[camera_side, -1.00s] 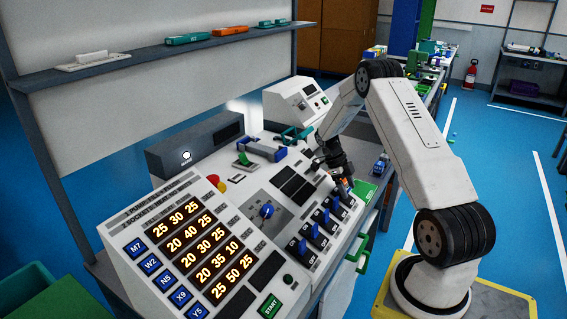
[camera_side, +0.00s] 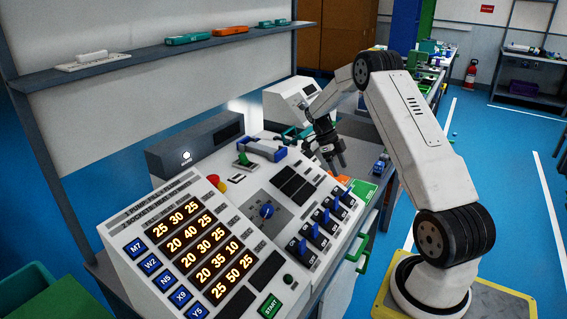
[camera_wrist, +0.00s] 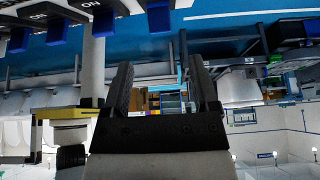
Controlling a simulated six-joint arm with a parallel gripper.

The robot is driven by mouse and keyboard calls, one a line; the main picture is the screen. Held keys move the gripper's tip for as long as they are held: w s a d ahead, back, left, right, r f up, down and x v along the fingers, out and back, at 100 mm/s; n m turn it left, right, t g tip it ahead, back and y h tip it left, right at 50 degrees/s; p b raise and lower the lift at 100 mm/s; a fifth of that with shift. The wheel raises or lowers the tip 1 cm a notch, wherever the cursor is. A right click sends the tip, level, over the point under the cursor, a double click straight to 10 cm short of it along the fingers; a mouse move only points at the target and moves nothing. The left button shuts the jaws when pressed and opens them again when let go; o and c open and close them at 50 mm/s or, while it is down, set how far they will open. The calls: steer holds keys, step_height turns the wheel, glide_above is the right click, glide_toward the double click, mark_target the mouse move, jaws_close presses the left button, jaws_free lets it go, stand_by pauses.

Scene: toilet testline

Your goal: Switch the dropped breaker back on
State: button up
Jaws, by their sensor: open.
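A row of several breakers with blue levers (camera_side: 317,230) runs along the right side of the sloped panel (camera_side: 215,215). The lever at the far end (camera_side: 349,191) stands closest to my gripper. In the side view I cannot tell surely which lever sits differently from the others. My gripper (camera_side: 341,168) is open and empty, above and behind the far end of the row, touching no lever. In the wrist view, its two fingers (camera_wrist: 163,88) are spread with nothing between them. Several blue levers (camera_wrist: 107,23) and "ON" labels show upside down along that view's top edge.
The panel also carries a blue rotary knob (camera_side: 267,211), a red stop button (camera_side: 213,181), a green START button (camera_side: 270,305) and lit number displays (camera_side: 204,250). A green tray (camera_side: 362,190) and an orange item (camera_side: 339,180) lie beyond the breakers. Green handles (camera_side: 357,254) stick out in front.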

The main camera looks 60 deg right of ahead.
stand_by(0.4)
steer(key=t, duration=0.6)
glide_above(349, 189)
steer(key=shift+d+r, duration=0.1)
steer(key=shift+f, duration=3.9)
steer(key=shift+w, duration=0.1)
jaws_close()
